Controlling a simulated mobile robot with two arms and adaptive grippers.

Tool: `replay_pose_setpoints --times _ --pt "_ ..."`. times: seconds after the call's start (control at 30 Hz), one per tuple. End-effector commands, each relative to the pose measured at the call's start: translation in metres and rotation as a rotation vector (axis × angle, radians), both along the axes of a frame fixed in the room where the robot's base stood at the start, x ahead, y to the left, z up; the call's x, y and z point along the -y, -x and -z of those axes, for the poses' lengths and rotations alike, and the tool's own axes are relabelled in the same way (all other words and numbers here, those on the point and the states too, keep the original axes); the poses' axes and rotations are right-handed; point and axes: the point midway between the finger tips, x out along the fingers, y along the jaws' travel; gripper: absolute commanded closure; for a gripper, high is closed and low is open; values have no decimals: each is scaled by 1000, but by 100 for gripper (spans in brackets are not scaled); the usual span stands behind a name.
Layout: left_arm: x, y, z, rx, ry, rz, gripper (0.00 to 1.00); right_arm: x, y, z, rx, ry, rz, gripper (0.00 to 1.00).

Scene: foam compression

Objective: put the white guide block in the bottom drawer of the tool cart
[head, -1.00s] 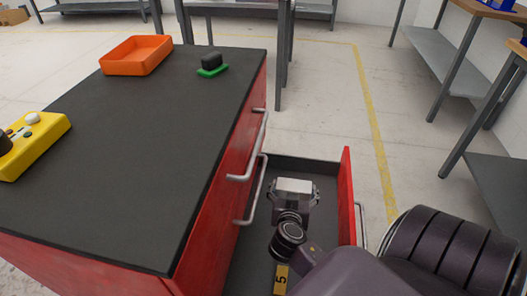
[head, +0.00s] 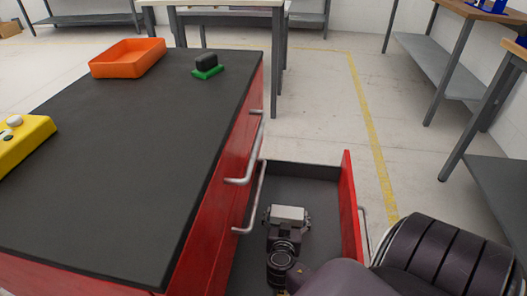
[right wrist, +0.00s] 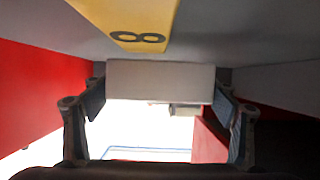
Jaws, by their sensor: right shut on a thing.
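The white guide block (head: 288,213) is held between the fingers of my right gripper (head: 286,222), which is shut on it. They are over the open bottom drawer (head: 318,178) of the red tool cart (head: 222,185). In the right wrist view the block (right wrist: 160,82) spans the gap between the two dark fingers. I cannot tell whether it touches the drawer floor. My right arm hides the near part of the drawer. My left gripper is not in view.
The drawer's red front (head: 349,205) stands to the right of the gripper and the cart side to the left. An orange tray (head: 128,58), a green-based block (head: 207,67) and a yellow box (head: 22,140) are on the cart top. A yellow marker (right wrist: 125,20) is near the block.

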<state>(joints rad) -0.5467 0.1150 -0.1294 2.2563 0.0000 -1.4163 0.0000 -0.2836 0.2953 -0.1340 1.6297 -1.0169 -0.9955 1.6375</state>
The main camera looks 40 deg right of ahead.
Motion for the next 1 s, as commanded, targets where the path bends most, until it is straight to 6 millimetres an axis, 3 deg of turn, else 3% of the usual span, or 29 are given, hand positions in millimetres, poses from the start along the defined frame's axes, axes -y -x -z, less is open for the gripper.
replay_pose_setpoints --times 0.07,0.2,0.43,0.63,0.73,1.0 --pt "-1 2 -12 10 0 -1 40 0 -1 13 0 2 -2 51" --pt "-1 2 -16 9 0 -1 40 -17 -24 8 6 1 -2 51" --pt "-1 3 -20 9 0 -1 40 -30 -39 9 4 -1 -1 51" --pt "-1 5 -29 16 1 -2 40 -52 -67 9 4 1 -1 51" --pt "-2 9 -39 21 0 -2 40 -49 -63 19 -1 5 1 51" --pt "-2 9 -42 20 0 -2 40 -50 -63 21 1 2 0 51"
